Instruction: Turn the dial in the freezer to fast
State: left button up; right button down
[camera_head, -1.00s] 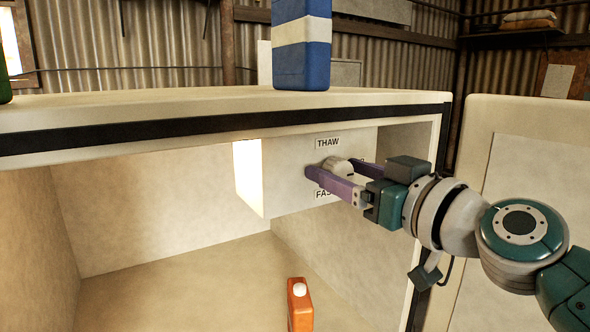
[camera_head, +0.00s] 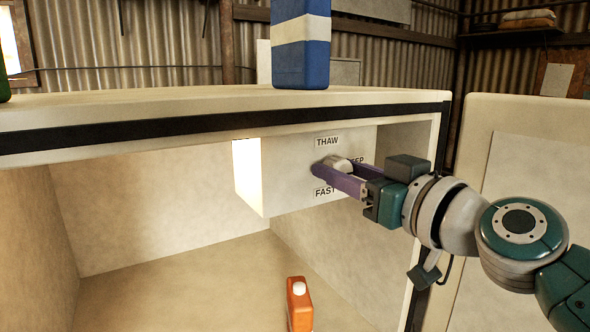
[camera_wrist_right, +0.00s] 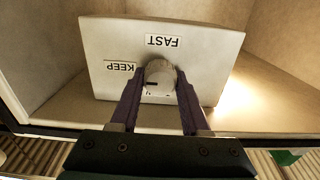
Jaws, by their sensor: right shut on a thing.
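The white round dial (camera_wrist_right: 161,75) sits on a pale box (camera_head: 285,178) under the freezer's top. Its labels are THAW (camera_head: 327,142) above, FAST (camera_head: 324,192) below and KEEP (camera_wrist_right: 119,67) to the side. In the wrist view, which is upside down, a short dark mark on the dial's face lies on the KEEP side. My right gripper (camera_head: 330,167) has its purple fingers on either side of the dial and is shut on it. The fingers partly hide the dial in the head view. My left gripper is out of view.
An orange bottle (camera_head: 299,306) with a white cap stands on the freezer floor. A blue container (camera_head: 302,62) stands on the freezer top (camera_head: 200,103). The open door (camera_head: 530,180) is at the right. The freezer's left interior is clear.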

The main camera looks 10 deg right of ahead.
jog(key=shift+m, duration=0.3)
jog(key=m, duration=0.3)
jog(key=shift+b, duration=0.35)
jog(key=m, duration=0.5)
jog(key=shift+d, duration=0.1)
jog(key=m, duration=0.4)
jog(key=shift+m, duration=0.3)
jog(key=m, duration=0.3)
jog(key=shift+f+m, duration=0.1)
jog(key=shift+m, duration=0.7)
jog(key=shift+c, duration=1.9)
grip_release()
